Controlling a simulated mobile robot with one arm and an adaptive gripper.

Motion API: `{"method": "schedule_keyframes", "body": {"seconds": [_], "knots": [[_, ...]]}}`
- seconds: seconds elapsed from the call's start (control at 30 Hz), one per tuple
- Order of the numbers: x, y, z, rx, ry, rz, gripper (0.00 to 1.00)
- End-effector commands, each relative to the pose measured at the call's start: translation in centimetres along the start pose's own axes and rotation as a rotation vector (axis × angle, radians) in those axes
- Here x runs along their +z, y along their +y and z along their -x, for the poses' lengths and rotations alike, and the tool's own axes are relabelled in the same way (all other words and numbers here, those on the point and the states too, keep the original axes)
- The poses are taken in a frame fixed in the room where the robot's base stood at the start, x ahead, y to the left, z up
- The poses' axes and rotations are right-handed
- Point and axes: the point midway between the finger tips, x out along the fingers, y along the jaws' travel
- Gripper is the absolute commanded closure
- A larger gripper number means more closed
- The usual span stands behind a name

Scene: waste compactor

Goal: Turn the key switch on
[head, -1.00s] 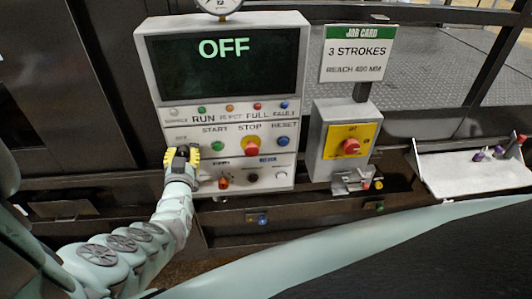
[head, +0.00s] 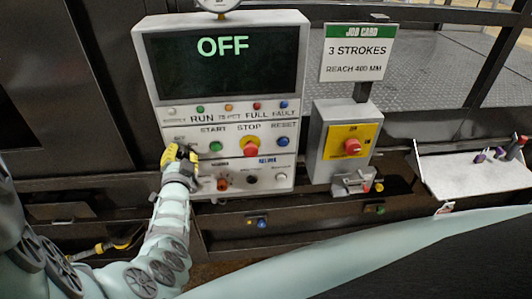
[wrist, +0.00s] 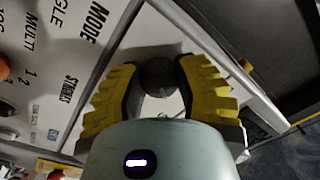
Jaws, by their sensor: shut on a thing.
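The control panel (head: 155,80) has a screen (head: 225,66) reading OFF in green. My gripper (head: 181,154) is at the panel's left side, left of the green START button (head: 215,146). In the wrist view, its yellow fingers (wrist: 158,88) are on either side of a dark round piece (wrist: 158,76), which I take for the key switch. The gripper is shut on it. The fingers cover the switch in the head view, and I cannot read its angle.
A red STOP button (head: 250,148) and blue RESET button (head: 283,141) are right of START. A small orange-red control (head: 223,183) is just below right of my gripper. Further right are a grey box with a red knob (head: 352,146) and a white tray (head: 455,178).

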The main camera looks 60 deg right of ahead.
Motion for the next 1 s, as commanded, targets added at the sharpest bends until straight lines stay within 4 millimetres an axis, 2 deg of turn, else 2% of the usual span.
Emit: {"method": "schedule_keyframes", "body": {"seconds": [0.2, 0.5, 1.0], "knots": [[0.14, 0.29, -0.05, 0.002, 0.008, -0.193, 1.00], [0.09, 0.17, -0.05, 0.001, 0.011, -0.378, 1.00], [0.08, 0.02, -0.01, 0.003, 0.011, -0.469, 1.00]]}}
